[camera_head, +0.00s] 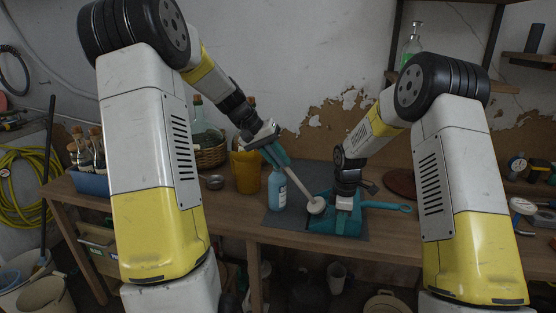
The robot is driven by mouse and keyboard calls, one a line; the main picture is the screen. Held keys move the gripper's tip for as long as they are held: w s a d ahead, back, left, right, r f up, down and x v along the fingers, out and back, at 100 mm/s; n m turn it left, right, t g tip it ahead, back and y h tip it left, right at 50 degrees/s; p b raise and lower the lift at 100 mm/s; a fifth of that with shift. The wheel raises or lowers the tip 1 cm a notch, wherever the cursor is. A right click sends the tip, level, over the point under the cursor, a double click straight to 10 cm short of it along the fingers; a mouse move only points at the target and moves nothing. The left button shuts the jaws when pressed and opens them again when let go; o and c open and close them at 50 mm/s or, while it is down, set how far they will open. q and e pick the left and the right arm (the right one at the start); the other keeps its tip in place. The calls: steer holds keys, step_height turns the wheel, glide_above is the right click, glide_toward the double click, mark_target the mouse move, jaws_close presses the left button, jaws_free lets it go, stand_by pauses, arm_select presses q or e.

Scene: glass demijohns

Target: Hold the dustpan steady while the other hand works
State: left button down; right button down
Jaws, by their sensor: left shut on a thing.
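A teal dustpan (320,226) lies on a dark mat (287,227) on the wooden bench. A teal handle (404,208) sticks out to its right. My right gripper (345,203) points down at the dustpan; its fingers are small and partly hidden, so I cannot tell whether they grip it. My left gripper (272,143) is shut on the teal upper part of a long-handled brush (299,185). The brush slants down to the right, and its round pale head (316,206) is at the dustpan's left side. Contact between them is unclear.
A yellow container (246,172), a wicker basket (211,156) with a glass demijohn (204,133) and a small metal dish (215,182) stand further left.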

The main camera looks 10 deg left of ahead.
arm_select(q)
steer(key=shift+a, duration=0.45)
steer(key=d, duration=0.4)
stand_by(0.9)
step_height(320, 180, up, 10)
steer(key=shift+r, duration=0.2)
stand_by(0.8)
steer(key=shift+w+f, duration=0.1)
steer(key=shift+f, duration=0.05)
stand_by(0.7)
steer(key=shift+w+f, duration=1.05)
steer(key=shift+w, duration=0.1)
